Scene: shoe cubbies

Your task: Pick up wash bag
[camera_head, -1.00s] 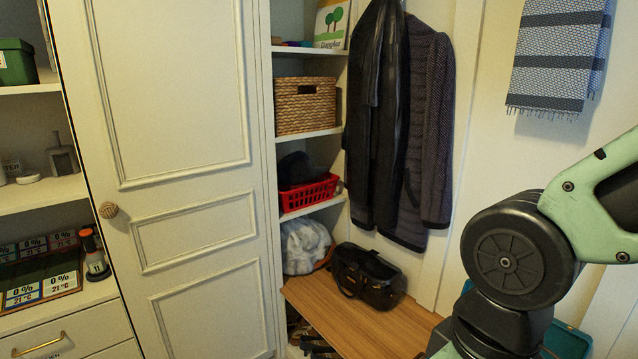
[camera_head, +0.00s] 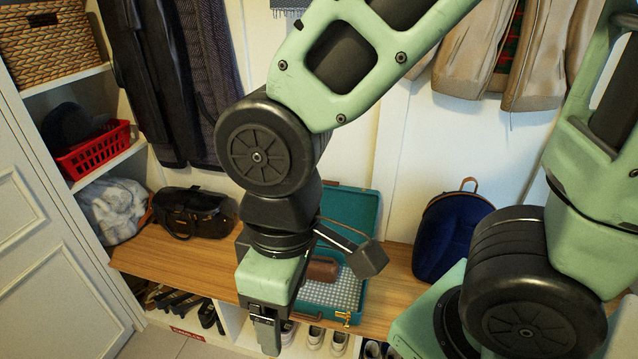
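A small brown pouch (camera_head: 322,268), which looks like the wash bag, lies in an open teal suitcase (camera_head: 350,207) on the wooden bench. My arm partly covers the suitcase and its left side. My gripper (camera_head: 266,335) points down in front of the bench's front edge, left of and nearer than the pouch, apart from it. Its fingers are seen nearly edge-on, so the gap between them does not show. No object shows at the fingertips.
A black handbag (camera_head: 193,211) and a light cloth bundle (camera_head: 114,208) are at the bench's left. A navy backpack (camera_head: 451,232) stands right of the suitcase. Shoes (camera_head: 314,338) fill the cubbies below. A red basket (camera_head: 93,150) sits on a shelf. Bare bench (camera_head: 160,248) shows at left.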

